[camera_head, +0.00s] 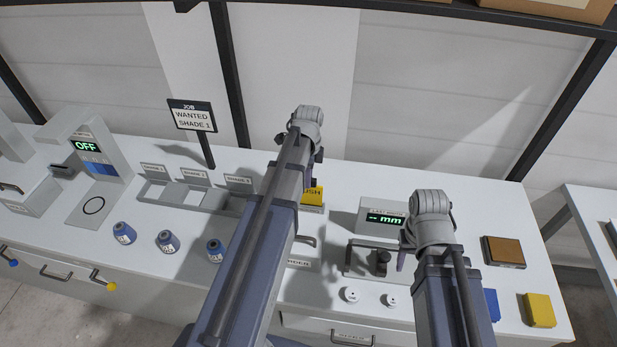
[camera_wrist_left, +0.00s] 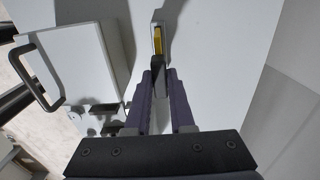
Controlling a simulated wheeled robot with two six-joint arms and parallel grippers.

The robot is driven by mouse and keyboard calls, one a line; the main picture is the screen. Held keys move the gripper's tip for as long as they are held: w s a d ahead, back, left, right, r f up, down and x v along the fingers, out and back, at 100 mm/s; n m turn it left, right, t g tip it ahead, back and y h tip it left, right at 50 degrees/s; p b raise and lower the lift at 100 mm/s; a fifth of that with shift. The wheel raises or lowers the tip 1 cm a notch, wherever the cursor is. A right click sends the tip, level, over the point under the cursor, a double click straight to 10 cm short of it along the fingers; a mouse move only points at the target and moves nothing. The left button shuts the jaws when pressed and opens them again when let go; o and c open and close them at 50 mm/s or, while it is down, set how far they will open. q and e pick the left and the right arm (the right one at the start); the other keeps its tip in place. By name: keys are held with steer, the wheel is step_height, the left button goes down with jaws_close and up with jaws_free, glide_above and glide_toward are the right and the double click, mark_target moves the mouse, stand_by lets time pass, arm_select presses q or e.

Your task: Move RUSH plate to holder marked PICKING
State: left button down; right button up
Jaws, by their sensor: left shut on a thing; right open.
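The yellow RUSH plate (camera_head: 313,195), with "USH" legible, shows just right of my left forearm, which hides part of it. In the left wrist view the plate (camera_wrist_left: 158,41) is seen nearly edge-on, just beyond the fingertips. My left gripper (camera_wrist_left: 158,75) is shut on a narrow grey part in line with the yellow plate; it is mostly hidden in the head view (camera_head: 316,178). A pale base (camera_head: 312,208) shows under the plate; whether they touch is unclear. My right gripper (camera_head: 402,262) is open, partly hidden by its wrist. No PICKING marking is readable.
A display marked mm (camera_head: 384,218) stands right of the plate. Two white knobs (camera_head: 351,295), a brown block (camera_head: 503,251) and a yellow block (camera_head: 539,310) are right.

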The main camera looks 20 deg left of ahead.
arm_select(q)
steer(key=shift+f+b, duration=1.7)
steer(key=shift+f, duration=0.05)
steer(key=c, duration=0.7)
jaws_free()
step_height(320, 180, up, 8)
steer(key=p, duration=0.8)
steer(key=shift+f, duration=0.1)
